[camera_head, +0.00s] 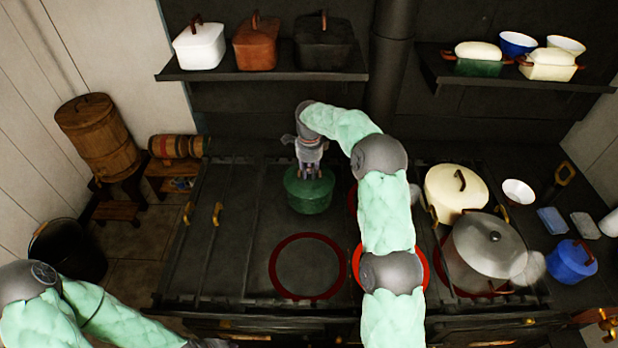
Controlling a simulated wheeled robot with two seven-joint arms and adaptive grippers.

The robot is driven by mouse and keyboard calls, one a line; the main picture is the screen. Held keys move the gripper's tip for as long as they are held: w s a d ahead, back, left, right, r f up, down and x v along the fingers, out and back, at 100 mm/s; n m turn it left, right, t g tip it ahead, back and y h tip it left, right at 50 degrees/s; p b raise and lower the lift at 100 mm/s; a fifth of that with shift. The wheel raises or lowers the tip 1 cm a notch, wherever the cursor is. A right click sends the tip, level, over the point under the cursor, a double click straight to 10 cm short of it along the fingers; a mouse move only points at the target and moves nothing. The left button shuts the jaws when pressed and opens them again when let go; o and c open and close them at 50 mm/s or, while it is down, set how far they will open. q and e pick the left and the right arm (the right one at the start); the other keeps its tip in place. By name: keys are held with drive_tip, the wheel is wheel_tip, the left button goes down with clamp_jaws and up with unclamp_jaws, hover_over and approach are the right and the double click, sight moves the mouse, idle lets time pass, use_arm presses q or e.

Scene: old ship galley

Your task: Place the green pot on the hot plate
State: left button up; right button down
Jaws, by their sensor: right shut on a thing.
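The green pot (309,195) is at the back middle of the dark stove top, upright. My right gripper (311,172) points down from above and is shut on the top of the pot, hiding its handle. I cannot tell whether the pot touches the stove or hangs just above it. A brighter red-ringed hot plate (424,268) lies nearer and to the right, mostly hidden by my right arm. A dull red-ringed plate (307,265) lies bare in front of the pot. My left gripper (208,343) barely shows at the bottom edge; its jaws cannot be made out.
A grey lidded pot (490,246) and a cream pot (456,190) stand on the stove's right. A blue pot (571,260) and white bowl (518,192) are farther right. A shelf (262,75) with pots overhangs the back. The stove's left side is clear.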

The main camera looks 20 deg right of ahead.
sight(309, 176)
drive_tip(key=shift+w+f, duration=0.2)
drive_tip(key=shift+w, duration=0.05)
drive_tip(key=shift+f, duration=1.4)
drive_tip(key=c, duration=1.1)
unclamp_jaws()
drive_tip(key=shift+f, duration=0.25)
drive_tip(key=shift+c, duration=0.2)
drive_tip(key=shift+s, duration=0.1)
wheel_tip(309, 176, up, 12)
drive_tip(key=shift+r+p, duration=0.15)
drive_tip(key=shift+p, duration=0.3)
